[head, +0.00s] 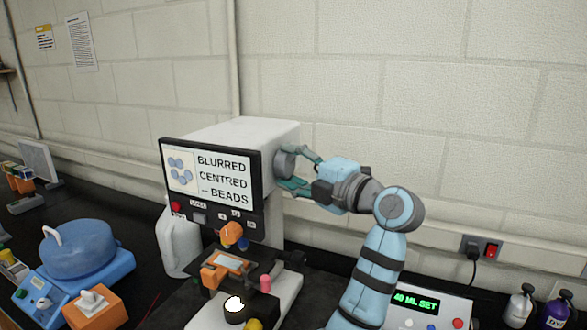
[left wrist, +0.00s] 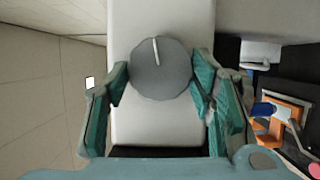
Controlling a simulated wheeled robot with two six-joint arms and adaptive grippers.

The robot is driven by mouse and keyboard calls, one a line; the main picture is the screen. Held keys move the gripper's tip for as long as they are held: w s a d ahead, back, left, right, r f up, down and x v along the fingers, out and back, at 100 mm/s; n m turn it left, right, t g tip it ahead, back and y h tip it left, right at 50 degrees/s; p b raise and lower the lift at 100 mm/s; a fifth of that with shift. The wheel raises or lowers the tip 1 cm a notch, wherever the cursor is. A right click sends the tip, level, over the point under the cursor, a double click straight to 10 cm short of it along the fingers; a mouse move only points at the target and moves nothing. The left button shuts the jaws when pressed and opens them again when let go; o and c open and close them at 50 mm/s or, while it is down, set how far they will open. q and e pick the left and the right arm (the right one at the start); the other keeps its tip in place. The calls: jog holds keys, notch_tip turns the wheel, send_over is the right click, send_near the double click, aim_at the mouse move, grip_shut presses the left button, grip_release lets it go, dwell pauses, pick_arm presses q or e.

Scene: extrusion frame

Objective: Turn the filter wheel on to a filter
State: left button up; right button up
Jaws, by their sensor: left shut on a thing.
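The filter wheel (head: 285,164) is a grey round knob on the right side of the white microscope housing (head: 270,133). In the left wrist view the wheel (left wrist: 160,70) shows face-on, with a white mark pointing to the top, slightly left. My left gripper (head: 299,171) has its teal fingers on both sides of the wheel and is shut on it; its fingers also show in the left wrist view (left wrist: 161,82). The screen (head: 212,178) reads "BLURRED CENTRED -- BEADS" beside a picture of blue beads. My right gripper is not in view.
Below the screen is an orange-framed stage (head: 228,264) with a pink knob (head: 265,283). A white jug (head: 180,240) stands behind it. A blue round device (head: 77,255) is at the left. A box with a green display (head: 415,301) and bottles stand at the right.

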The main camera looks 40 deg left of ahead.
pick_arm(q)
jog(key=shift+r+m+h, duration=0.1)
jog(key=shift+m+h, duration=0.4)
jog(key=shift+m, duration=0.6)
jog(key=o, duration=1.1)
jog(key=shift+o, duration=0.2)
jog(key=d, duration=0.7)
jog(key=shift+s+d+r, duration=0.2)
jog(key=shift+d+r, duration=0.1)
jog(key=shift+a, duration=0.15)
